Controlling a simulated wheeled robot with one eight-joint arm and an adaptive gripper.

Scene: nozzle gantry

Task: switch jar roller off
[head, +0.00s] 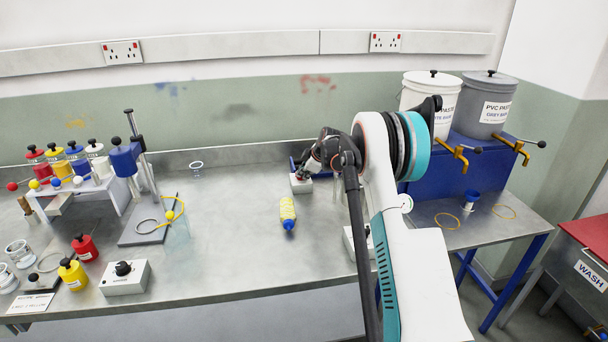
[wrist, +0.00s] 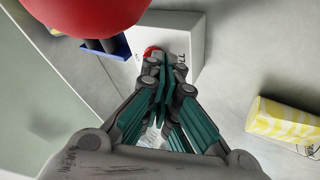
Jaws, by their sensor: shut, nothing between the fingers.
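A small white switch box (head: 301,187) stands on the bench near the back wall, beside my gripper (head: 304,175). In the wrist view the white box (wrist: 188,35) has a red button (wrist: 151,53) and dark lettering, mostly hidden by my fingers. My gripper (wrist: 163,62) is shut and empty, with its fingertips over the box right by the red button. I cannot tell whether they touch it. A blue part (wrist: 112,47) lies beside the box, under a large red rounded object (wrist: 85,10) close to the camera. The jar roller is largely hidden behind my arm in the head view.
A grey box with a black knob (head: 124,277) and colored pots stand left. Two paste drums (head: 431,100) stand right. The bench middle is mostly clear.

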